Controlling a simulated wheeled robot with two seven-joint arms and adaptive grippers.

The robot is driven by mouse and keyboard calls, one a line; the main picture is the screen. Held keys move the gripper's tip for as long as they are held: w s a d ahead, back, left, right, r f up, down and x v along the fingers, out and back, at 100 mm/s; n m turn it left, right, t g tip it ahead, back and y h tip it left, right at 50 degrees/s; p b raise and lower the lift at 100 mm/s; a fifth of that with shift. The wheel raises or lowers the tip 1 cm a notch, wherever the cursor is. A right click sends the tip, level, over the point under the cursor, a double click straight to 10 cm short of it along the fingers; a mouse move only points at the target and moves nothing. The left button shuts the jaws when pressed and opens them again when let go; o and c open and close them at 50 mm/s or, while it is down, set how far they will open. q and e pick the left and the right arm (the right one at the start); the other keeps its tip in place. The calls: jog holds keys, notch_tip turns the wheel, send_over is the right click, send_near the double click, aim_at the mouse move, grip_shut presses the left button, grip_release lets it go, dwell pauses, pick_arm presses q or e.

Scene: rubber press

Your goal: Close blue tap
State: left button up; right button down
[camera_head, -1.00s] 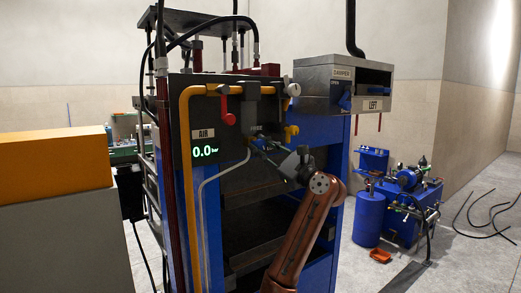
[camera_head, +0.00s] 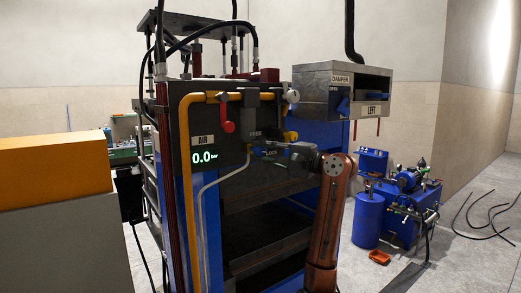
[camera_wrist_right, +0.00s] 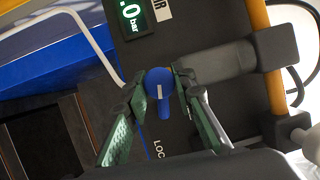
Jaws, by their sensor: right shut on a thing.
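The blue tap (camera_wrist_right: 159,84) is on the dark front panel of the press. In the right wrist view it has a round blue head with a white line and a short lever. The lever points toward a label that reads "LOC". My right gripper (camera_wrist_right: 159,76) is shut on the tap, with one green finger on each side of it. In the head view the right gripper (camera_head: 270,148) reaches in from the right, nearly level, beside the "LOCK" label. The tap there is small and mostly hidden by the fingers. My left gripper is not in view.
A red lever (camera_head: 227,116) hangs from the yellow pipe (camera_head: 186,190) above the tap. A green display (camera_head: 204,157) reads 0.0 bar. A metal damper box (camera_head: 318,92) juts out at the upper right. A blue pump unit (camera_head: 402,200) stands on the floor at right.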

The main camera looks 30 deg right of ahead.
jog(key=shift+n+g+p, duration=0.4)
jog(key=shift+n+p, duration=0.05)
jog(key=shift+n, duration=0.55)
jog(key=shift+f, duration=0.1)
jog(key=c, duration=1.6)
grip_release()
jog(key=shift+s+d, duration=0.1)
jog(key=shift+s, duration=0.1)
jog(key=v, duration=1.1)
jog(key=shift+s, duration=0.35)
